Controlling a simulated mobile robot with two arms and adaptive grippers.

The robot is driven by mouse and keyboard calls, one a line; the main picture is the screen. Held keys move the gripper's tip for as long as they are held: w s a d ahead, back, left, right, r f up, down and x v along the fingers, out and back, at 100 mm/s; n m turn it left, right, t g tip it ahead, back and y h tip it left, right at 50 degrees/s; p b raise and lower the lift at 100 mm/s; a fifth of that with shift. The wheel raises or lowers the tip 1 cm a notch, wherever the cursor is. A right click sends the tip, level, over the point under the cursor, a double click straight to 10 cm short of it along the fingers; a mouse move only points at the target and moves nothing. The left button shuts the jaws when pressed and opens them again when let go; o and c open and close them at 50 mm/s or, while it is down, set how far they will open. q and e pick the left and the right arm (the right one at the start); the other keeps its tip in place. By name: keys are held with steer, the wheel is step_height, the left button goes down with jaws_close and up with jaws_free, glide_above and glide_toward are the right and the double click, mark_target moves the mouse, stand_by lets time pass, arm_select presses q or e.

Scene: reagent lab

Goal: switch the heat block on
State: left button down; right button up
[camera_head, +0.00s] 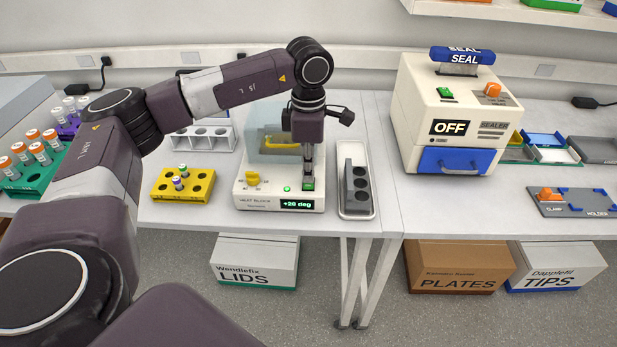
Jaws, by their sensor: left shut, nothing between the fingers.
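The heat block (260,202) is a white box on the bench in the middle of the view. Its front shows a lit green display (297,204) reading "+20 deg", a yellow knob (253,179) and a small green light (287,189). A green switch (308,184) sits at the right of its top front. My left gripper (308,178) points straight down, shut and empty, with its fingertips at the green switch. I cannot tell whether they touch it. The fingers partly hide the switch. My right gripper is not in view.
A yellow rack (165,192) with small vials stands left of the heat block. A grey tray (357,209) with a dark holed block lies close on its right. A sealer (443,120) showing "OFF" stands further right. Boxes sit under the bench.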

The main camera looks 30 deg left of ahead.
mark_target(309, 185)
arm_select(q)
steer(key=shift+r+p, duration=1.5)
steer(key=shift+r, duration=1.2)
